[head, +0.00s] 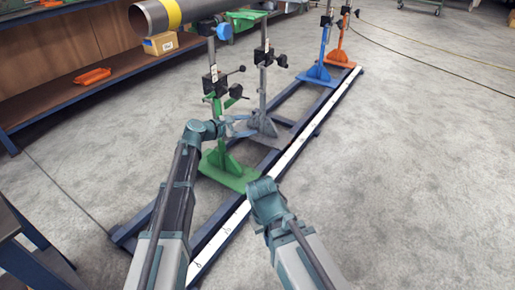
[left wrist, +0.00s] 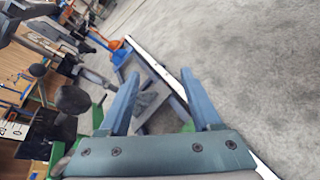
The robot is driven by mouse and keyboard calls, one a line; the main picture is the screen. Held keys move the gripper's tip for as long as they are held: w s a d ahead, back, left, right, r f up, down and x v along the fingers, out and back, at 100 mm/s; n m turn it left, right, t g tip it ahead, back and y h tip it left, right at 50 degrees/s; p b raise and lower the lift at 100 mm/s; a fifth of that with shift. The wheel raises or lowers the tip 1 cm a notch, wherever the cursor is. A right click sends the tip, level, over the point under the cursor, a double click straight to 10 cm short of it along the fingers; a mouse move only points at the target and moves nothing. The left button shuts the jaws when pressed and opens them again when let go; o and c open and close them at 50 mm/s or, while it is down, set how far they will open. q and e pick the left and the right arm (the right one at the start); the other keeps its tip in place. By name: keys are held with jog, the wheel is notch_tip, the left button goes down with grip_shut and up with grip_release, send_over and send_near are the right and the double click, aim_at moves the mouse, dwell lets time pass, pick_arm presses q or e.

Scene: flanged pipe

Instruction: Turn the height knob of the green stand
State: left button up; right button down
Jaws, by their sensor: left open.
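The green stand stands on the blue rail frame, with its green base (head: 230,174) and black clamp block showing in the head view. A black round knob (head: 236,90) sticks out to the right of its post. In the left wrist view a large black knob (left wrist: 74,100) is at the left, outside my fingers. My left gripper (head: 240,127) is beside the green post, below the knob. Its two blue fingers (left wrist: 162,98) are open with nothing gripped between them. My right arm ends low in the head view; its fingertips are hidden.
A grey stand (head: 263,125) is just behind the green one. Blue (head: 318,73) and orange (head: 339,57) stands are farther back. A steel pipe (head: 190,12) with a yellow band is above left, near a shelf (head: 110,70). Bare floor lies to the right.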

pick_arm(q)
jog(key=s+d+f+m+g+y+p, duration=0.1)
jog(key=s+d+f+m+g, duration=0.2)
jog(key=s+m, duration=0.3)
jog(key=shift+s+d+f+y, duration=0.2)
jog(key=shift+s+f+y, duration=0.25)
jog(key=shift+s, duration=1.15)
jog(key=n+t+h+b, duration=0.1)
jog(key=n+t+b, duration=0.2)
jog(key=n+t, duration=1)
send_near(236, 91)
notch_tip(236, 91, up, 4)
jog(key=w+a+n+g, duration=0.2)
jog(key=n+g, duration=0.2)
jog(key=x, duration=1.3)
jog(key=shift+d, duration=0.3)
grip_shut()
jog(key=shift+f, duration=0.1)
